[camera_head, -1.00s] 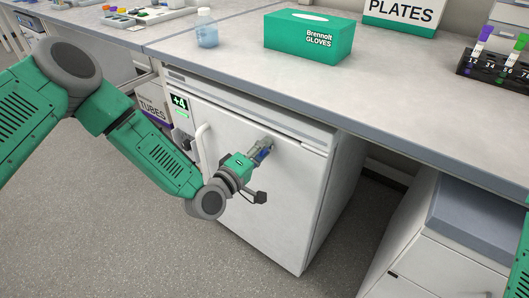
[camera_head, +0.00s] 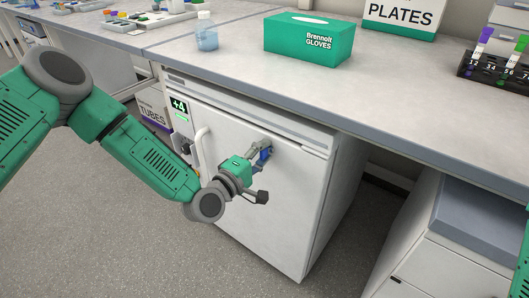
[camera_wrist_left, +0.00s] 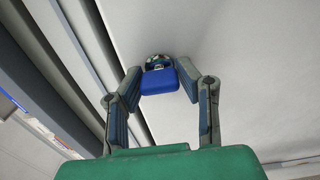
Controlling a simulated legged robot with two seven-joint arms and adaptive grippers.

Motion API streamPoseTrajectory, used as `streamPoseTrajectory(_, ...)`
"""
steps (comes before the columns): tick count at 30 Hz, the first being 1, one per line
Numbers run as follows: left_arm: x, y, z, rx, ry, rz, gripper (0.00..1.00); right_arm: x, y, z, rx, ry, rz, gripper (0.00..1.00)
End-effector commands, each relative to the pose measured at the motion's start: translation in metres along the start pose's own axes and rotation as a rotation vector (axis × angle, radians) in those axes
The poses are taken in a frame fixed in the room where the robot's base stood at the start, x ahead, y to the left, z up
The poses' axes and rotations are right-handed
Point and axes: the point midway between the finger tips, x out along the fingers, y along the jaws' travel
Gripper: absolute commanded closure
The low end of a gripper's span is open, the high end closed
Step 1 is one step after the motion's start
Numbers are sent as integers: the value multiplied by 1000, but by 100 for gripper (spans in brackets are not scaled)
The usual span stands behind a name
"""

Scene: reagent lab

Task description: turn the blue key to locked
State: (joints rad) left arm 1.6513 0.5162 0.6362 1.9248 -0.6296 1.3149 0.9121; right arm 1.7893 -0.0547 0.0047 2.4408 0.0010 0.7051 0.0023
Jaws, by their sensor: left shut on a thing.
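My left gripper (camera_head: 261,150) is shut on the key's blue head. In the left wrist view the blue key (camera_wrist_left: 159,81) lies between the two fingertips of the left gripper (camera_wrist_left: 160,84), with the round lock (camera_wrist_left: 158,61) just behind it. The fingers partly hide the key and lock in the head view. Lock markings cannot be read. My right gripper is not in view.
A white door handle (camera_head: 200,150) stands left of my wrist. The bench top (camera_head: 240,65) overhangs the fridge and bears a green glove box (camera_head: 309,40) and a small bottle (camera_head: 206,32). The floor (camera_head: 130,240) in front is clear.

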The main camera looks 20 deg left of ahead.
Motion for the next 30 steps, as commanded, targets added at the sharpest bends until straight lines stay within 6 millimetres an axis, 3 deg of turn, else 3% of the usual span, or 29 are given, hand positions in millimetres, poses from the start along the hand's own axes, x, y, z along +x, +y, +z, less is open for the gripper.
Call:
streamPoseTrajectory(1,-1,-3,-5,1,11,-6,61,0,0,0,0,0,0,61)
streamPoseTrajectory(2,-1,-3,-5,1,11,-6,50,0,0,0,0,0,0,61)
streamPoseTrajectory(14,-6,-2,-1,2,3,-4,50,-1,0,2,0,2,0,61)
streamPoseTrajectory(30,-105,-4,-4,-2,7,-7,50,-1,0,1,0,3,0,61)
